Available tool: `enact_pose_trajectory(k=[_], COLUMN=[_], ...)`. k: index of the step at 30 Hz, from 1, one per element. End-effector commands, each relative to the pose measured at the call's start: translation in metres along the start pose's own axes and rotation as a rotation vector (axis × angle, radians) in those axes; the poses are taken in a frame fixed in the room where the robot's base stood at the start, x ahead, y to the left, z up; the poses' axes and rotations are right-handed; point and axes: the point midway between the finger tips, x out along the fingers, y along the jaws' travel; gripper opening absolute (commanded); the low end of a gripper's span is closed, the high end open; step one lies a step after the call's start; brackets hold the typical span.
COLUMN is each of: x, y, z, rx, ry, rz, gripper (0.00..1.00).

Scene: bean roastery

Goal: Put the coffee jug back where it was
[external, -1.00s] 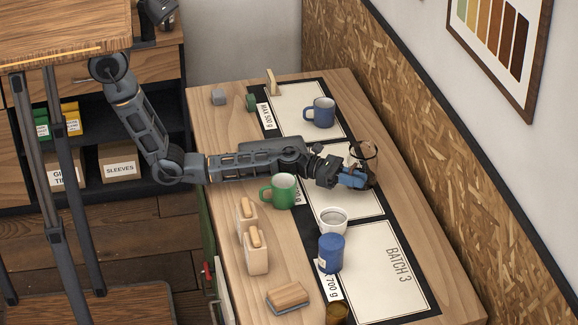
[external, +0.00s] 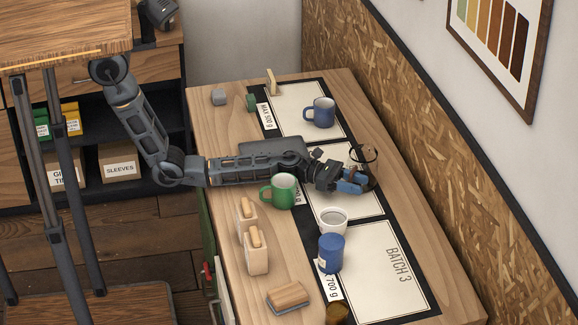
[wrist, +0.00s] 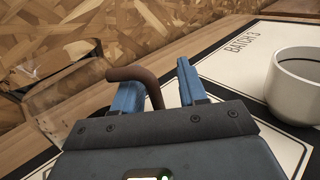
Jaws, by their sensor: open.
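The coffee jug (external: 365,153) is clear glass with a dark rim and stands behind my gripper by the right edge of the middle mat panel. In the wrist view its glass body (wrist: 68,98) shows at the left, and its brown handle (wrist: 135,75) reaches between my fingers. My gripper (external: 354,183) is open, with its blue fingertips on either side of the handle, also in the wrist view (wrist: 158,85). The jug's lower part is mostly hidden by my gripper in the external view.
A white cup (external: 333,222) and a blue canister (external: 330,254) stand just in front of my gripper. A green mug (external: 283,192) stands close beside my arm. A blue mug (external: 320,113) is on the far panel. The BATCH 3 panel (external: 385,270) has bare room.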

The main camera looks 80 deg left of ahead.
Motion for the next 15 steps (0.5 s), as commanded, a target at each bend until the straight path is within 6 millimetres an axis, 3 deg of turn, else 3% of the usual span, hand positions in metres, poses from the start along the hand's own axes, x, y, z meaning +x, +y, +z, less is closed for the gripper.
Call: enact_pose_trajectory(k=[5,15], x=[-0.001,-0.065], y=[0.001,0.0], z=[0.005,0.005], rx=[0.0,-0.002], ry=[0.0,0.002], rz=[0.001,0.003], gripper=[0.42,0.42])
